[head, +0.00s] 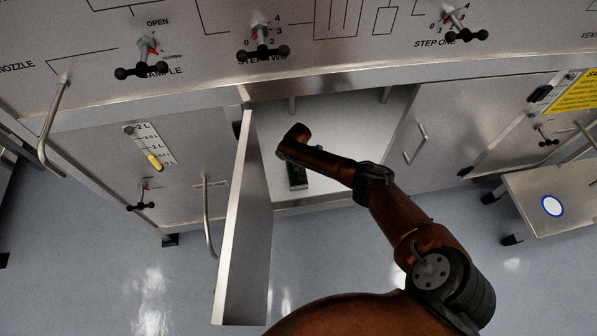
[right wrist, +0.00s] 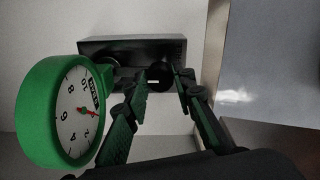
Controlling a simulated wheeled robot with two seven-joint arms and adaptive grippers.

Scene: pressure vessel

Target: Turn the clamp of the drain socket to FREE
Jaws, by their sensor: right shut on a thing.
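In the head view my right arm reaches into the open cabinet (head: 335,135) and hides most of the work spot. My left gripper is not in view.
A green-rimmed round gauge (right wrist: 65,112) is close to the left finger in the right wrist view. The open cabinet door (head: 245,225) stands left of my arm. A side table (head: 555,195) is at the right. The floor in front is clear.

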